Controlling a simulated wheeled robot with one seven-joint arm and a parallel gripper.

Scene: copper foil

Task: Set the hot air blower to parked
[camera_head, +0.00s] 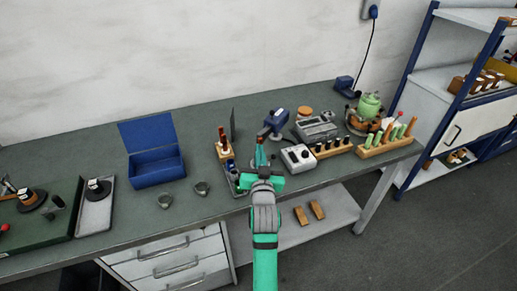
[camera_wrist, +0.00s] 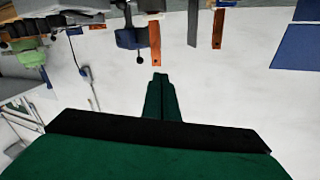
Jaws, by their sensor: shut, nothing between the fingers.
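A blue device (camera_head: 276,120) with a rounded body, which looks like the hot air blower, stands towards the back of the bench. It seems to appear upside down in the wrist view (camera_wrist: 131,38), with a dark knob. My gripper (camera_head: 261,150) is above the bench, in front of the blue device and a little to its left in the head view. In the wrist view the green fingertips (camera_wrist: 160,77) are together with nothing between them. They appear apart from the blue device. My gripper and arm hide part of the bench. I cannot read the blower's setting.
A grey box with knobs (camera_head: 297,157) stands right of my gripper, near wooden racks (camera_head: 384,141). Wooden-handled tools (camera_head: 224,146) stand to its left. Bare bench lies around the cups.

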